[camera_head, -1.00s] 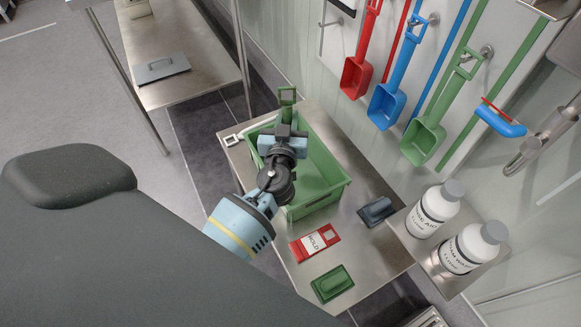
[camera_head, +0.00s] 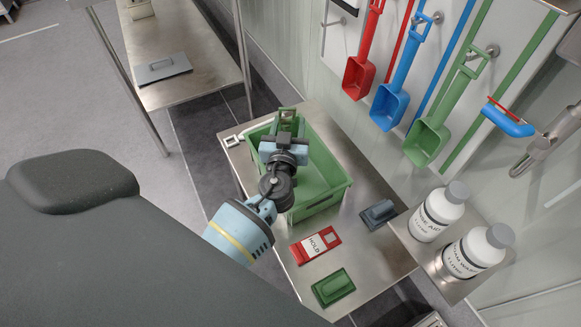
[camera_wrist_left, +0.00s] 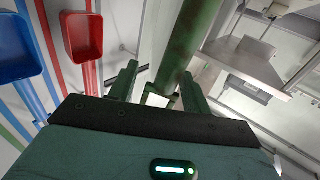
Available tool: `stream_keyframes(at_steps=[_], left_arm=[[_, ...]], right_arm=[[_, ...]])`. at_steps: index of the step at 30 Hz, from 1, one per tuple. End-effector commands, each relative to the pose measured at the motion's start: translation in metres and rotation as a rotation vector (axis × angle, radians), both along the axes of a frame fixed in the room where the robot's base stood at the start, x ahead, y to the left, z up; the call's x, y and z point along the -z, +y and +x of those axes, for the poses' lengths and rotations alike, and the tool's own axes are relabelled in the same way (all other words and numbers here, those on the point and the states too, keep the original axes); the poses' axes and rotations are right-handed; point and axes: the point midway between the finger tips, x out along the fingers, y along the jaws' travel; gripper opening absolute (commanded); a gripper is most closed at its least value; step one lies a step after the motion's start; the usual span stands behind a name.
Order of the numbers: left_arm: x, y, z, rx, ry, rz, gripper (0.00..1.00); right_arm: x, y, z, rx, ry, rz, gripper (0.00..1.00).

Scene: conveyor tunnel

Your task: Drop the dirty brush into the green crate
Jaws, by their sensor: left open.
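The green crate (camera_head: 328,190) stands on the steel table, its near wall and right inside wall in plain view. My left gripper (camera_head: 287,124) is over the crate's far left part, with the wrist behind it covering part of the opening. In the left wrist view the jaws (camera_wrist_left: 158,84) stand apart. A dark green, brown-stained cylinder, which looks like the dirty brush (camera_wrist_left: 188,42), runs from between the fingers to the top edge. A small green loop shows at its lower end. I cannot tell whether a finger touches it. My right gripper is out of view.
A red HOLD tag (camera_head: 316,244), a green block (camera_head: 333,287) and a dark block (camera_head: 378,213) lie on the steel table (camera_head: 365,258). Two white bottles (camera_head: 438,213) stand on a shelf at right. Red, blue and green scoops (camera_head: 428,142) hang on the wall.

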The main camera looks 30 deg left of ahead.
Motion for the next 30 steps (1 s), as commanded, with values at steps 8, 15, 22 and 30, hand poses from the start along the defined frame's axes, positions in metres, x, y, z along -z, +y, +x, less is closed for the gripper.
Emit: stream_keyframes(at_steps=[8,15,22,30], left_arm=[[0.001,-0.006,-0.013,0.001,0.0,-0.001,0.48],[0.002,-0.022,-0.047,0.0,0.001,-0.003,0.48],[0.0,-0.031,-0.068,0.0,0.0,0.0,0.48],[-0.001,-0.033,-0.071,0.0,-0.002,0.001,0.48]], right_arm=[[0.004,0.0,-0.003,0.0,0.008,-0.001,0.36],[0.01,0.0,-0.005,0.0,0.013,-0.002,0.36],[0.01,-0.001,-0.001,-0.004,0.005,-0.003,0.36],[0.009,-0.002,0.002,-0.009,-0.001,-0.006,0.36]])
